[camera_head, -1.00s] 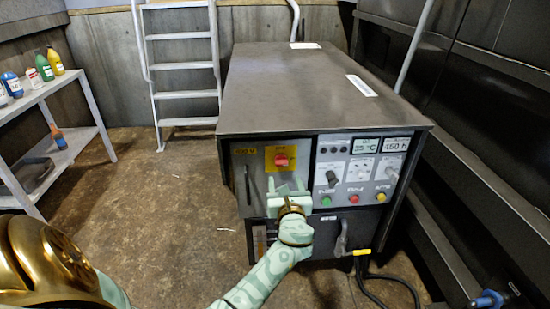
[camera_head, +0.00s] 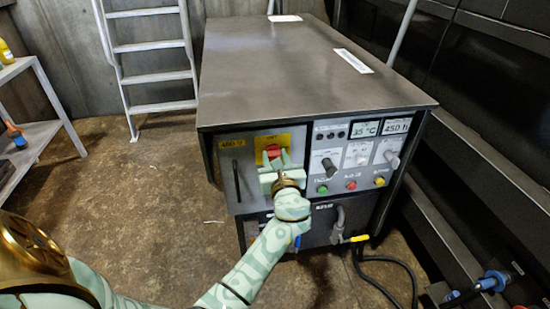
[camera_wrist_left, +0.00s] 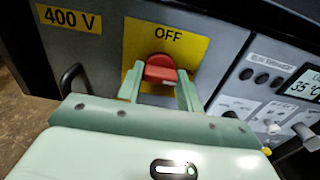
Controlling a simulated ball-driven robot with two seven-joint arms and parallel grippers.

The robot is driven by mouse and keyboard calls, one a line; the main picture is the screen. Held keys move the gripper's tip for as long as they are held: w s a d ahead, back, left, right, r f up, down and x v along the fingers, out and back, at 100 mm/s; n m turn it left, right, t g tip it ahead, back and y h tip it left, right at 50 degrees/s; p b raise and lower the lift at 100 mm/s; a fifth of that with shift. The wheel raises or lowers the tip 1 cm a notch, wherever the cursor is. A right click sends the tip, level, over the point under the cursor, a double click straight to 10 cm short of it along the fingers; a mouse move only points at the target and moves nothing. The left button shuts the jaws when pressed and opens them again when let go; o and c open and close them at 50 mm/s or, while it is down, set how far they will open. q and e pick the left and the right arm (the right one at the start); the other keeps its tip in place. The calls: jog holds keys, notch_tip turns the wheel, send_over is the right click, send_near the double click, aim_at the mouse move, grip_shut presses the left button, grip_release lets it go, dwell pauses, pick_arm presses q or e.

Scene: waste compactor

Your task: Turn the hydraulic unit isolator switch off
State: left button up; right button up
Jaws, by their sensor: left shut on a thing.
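The hydraulic unit (camera_head: 300,75) is a dark metal cabinet with a control front. Its isolator switch (camera_head: 273,151) is a red knob on a yellow plate at the front's upper left. In the left wrist view the red knob (camera_wrist_left: 160,69) sits under the word OFF on the yellow plate (camera_wrist_left: 200,45). My left gripper (camera_head: 272,158) is at the switch, its fingers (camera_wrist_left: 160,78) on either side of the knob and shut on it. The lower part of the knob and plate is hidden by the gripper. My right gripper is not in view.
A black handle (camera_head: 236,180) stands left of the switch. A hose with a yellow end (camera_head: 355,239) is below. A ladder (camera_head: 150,60) and shelf (camera_head: 35,130) stand left, with open floor between.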

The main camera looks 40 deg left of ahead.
pick_arm(q)
jog(key=shift+c, duration=0.3)
jog(key=shift+f+n, duration=0.1)
jog(key=shift+n, duration=0.7)
jog(key=shift+n+b, duration=0.3)
jog(key=shift+n, duration=0.9)
jog(key=n, duration=0.2)
jog(key=shift+n+b, duration=0.35)
jog(key=shift+n, duration=0.05)
jog(key=shift+n+b, duration=2.1)
jog(key=shift+n, duration=3.5)
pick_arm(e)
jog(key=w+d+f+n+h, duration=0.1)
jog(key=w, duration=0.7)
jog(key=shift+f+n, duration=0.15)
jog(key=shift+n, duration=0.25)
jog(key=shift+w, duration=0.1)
